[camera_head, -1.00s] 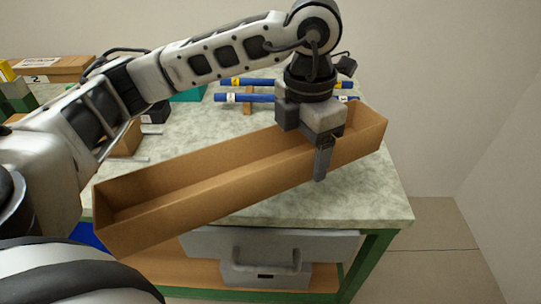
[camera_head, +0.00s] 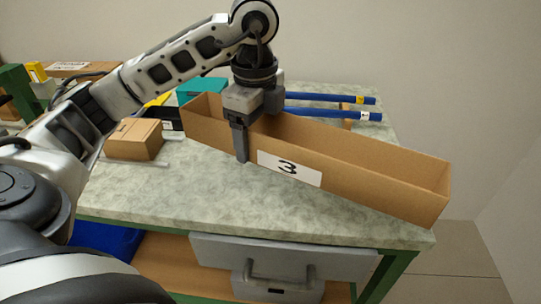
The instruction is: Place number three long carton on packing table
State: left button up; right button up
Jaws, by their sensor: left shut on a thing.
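The long open-topped carton (camera_head: 345,172) is brown and empty as far as I see inside, with a white label bearing a 3 (camera_head: 290,168) on its near side. It slants over the packing table (camera_head: 210,205), from back left to front right, its right end near the table's right edge. I cannot tell whether its bottom touches the tabletop. My left gripper (camera_head: 243,150) is shut on the carton's near wall, left of the label, with one finger outside the wall. The other finger is hidden. My right gripper is not in view.
Blue rods (camera_head: 325,97) with yellow and white tags lie on a wooden rest behind the carton. A small closed carton (camera_head: 134,139) and a teal box (camera_head: 200,86) stand left. A grey drawer unit (camera_head: 280,262) is below. The table's front middle is clear.

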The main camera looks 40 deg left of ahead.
pick_arm(q)
jog(key=w+a+f, duration=0.4)
jog(key=w+f, duration=0.1)
jog(key=w+a+f, duration=0.2)
jog(key=w+f, duration=0.1)
jog(key=shift+w+a+f+b, duration=0.1)
jog(key=shift+w+a+b, duration=0.05)
jog(key=shift+a+b, duration=0.15)
jog(key=shift+w+a+f, duration=0.15)
jog(key=shift+w+f, duration=0.05)
jog(key=shift+f, duration=1.55)
jog(key=shift+f, duration=0.2)
jog(key=o, duration=1)
jog(key=shift+c, duration=0.2)
jog(key=shift+r, duration=0.15)
